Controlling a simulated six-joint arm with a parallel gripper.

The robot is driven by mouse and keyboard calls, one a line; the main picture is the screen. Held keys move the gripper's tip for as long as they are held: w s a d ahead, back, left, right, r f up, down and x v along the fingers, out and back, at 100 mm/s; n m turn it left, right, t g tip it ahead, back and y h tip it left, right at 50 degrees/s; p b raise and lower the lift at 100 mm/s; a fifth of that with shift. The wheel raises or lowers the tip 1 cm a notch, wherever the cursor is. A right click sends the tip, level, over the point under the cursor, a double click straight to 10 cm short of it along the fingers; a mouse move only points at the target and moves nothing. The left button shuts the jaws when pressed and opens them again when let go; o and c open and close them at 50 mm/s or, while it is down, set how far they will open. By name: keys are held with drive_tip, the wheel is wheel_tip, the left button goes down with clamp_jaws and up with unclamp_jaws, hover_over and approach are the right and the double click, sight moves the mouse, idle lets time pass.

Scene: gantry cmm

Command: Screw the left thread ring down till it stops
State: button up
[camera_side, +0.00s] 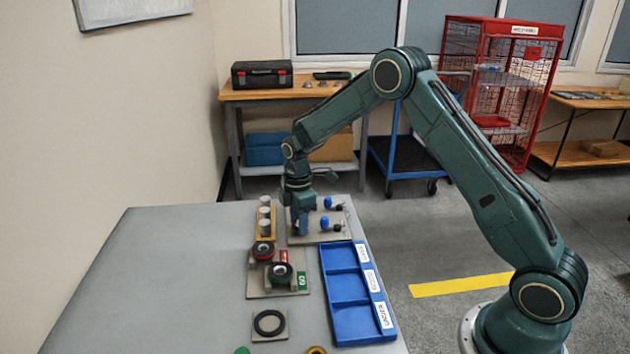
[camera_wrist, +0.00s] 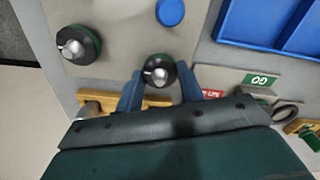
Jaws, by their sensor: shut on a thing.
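In the wrist view, a dark green-black thread ring (camera_wrist: 161,60) sits around a silver round-topped stud (camera_wrist: 156,75). My gripper (camera_wrist: 160,78) has one blue finger on each side of this ring and is shut on it. A second dark ring (camera_wrist: 90,40) on its own silver stud stands apart, up and left in that view. Both are over a grey plate (camera_wrist: 118,25). In the side view my gripper (camera_side: 300,228) is low over the left part of the plate (camera_side: 322,238), and hides the held ring. How far the ring is down its stud cannot be told.
A wooden rack (camera_side: 272,237) with silver cylinders stands close left of my gripper. A gauge stand with a green GO tag (camera_side: 302,281) and a blue tray (camera_side: 345,290) lie nearer. The table's left is clear.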

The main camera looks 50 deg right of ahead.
drive_tip(key=m, duration=0.5)
drive_tip(key=shift+m, duration=0.4)
drive_tip(key=m, duration=0.5)
drive_tip(key=shift+r, duration=0.1)
drive_tip(key=m, duration=0.5)
drive_tip(key=shift+d+m, duration=0.1)
drive_tip(key=shift+m, duration=0.3)
drive_tip(key=m, duration=0.4)
drive_tip(key=shift+w+r+m, duration=0.1)
drive_tip(key=shift+m, duration=0.3)
drive_tip(key=o, duration=1)
